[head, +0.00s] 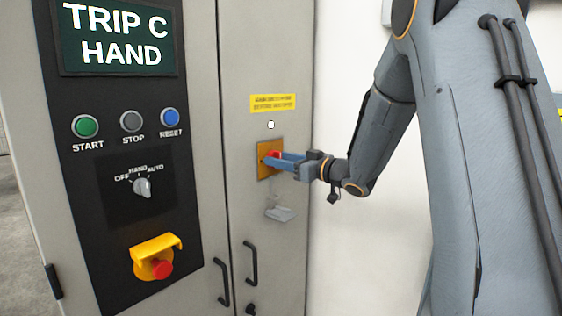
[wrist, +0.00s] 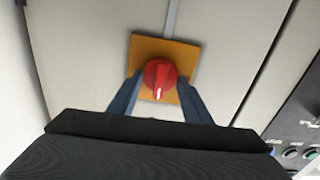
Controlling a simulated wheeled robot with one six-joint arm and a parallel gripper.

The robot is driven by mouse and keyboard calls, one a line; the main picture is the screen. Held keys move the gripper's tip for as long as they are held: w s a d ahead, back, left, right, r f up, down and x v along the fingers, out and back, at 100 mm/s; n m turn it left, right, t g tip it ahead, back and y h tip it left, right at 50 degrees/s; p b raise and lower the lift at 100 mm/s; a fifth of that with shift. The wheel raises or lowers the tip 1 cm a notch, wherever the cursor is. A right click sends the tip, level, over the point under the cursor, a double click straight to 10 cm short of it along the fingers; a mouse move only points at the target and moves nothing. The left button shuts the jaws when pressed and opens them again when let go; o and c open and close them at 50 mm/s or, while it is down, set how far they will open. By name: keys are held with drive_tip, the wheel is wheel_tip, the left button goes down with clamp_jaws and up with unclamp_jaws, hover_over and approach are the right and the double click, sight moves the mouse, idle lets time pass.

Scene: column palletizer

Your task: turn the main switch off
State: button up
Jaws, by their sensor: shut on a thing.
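The main switch is a red rotary knob (wrist: 160,77) on a yellow-orange square plate (wrist: 184,53), fixed to the grey cabinet door. In the head view the knob (head: 274,154) is partly hidden by blue fingers, and its plate (head: 263,172) shows around it. My gripper (head: 275,160) reaches in from the right. In the wrist view its two blue fingers (wrist: 160,88) stand on either side of the red knob and are shut on it. A white mark on the knob points toward the bottom of the wrist picture.
A black control panel with a "TRIP C HAND" display (head: 116,38), buttons, a selector (head: 142,187) and a yellow-shrouded emergency stop (head: 160,268) is at the left. A yellow label (head: 272,103) is above the switch. A grey flap (head: 281,213) and door handles (head: 250,264) are below.

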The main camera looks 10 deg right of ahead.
drive_tip(key=n+b, duration=0.5)
drive_tip(key=b, duration=0.1)
drive_tip(key=n+b, duration=1.2)
drive_tip(key=shift+s+a+f, duration=0.1)
drive_tip(key=shift+a+f, duration=0.1)
drive_tip(key=shift+f, duration=0.15)
drive_tip(key=shift+r+n, duration=0.1)
drive_tip(key=shift+n, duration=0.2)
drive_tip(key=o, duration=1)
